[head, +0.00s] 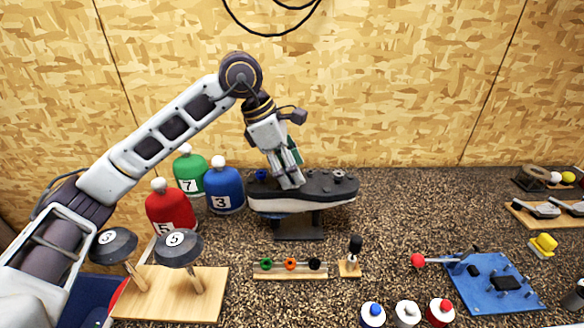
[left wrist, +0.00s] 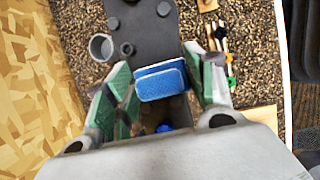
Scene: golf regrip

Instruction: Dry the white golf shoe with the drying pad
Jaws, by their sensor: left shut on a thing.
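The white golf shoe (head: 300,203) lies sole up on a dark stand (head: 298,228), with its dark sole on top and white side below. In the left wrist view its dark sole (left wrist: 145,25) runs away from the gripper. My left gripper (head: 290,180) points down at the middle of the sole. In the left wrist view its green-padded fingers (left wrist: 163,85) are shut on a blue pad (left wrist: 160,84), which I take as the drying pad. The pad is over the sole; I cannot tell whether it touches. The head view hides the pad. My right gripper is not in view.
Red (head: 168,207), green (head: 190,172) and blue (head: 225,190) numbered covers stand left of the shoe. A wooden rack (head: 290,271) with coloured knobs is in front. A blue board (head: 495,283) lies at the right.

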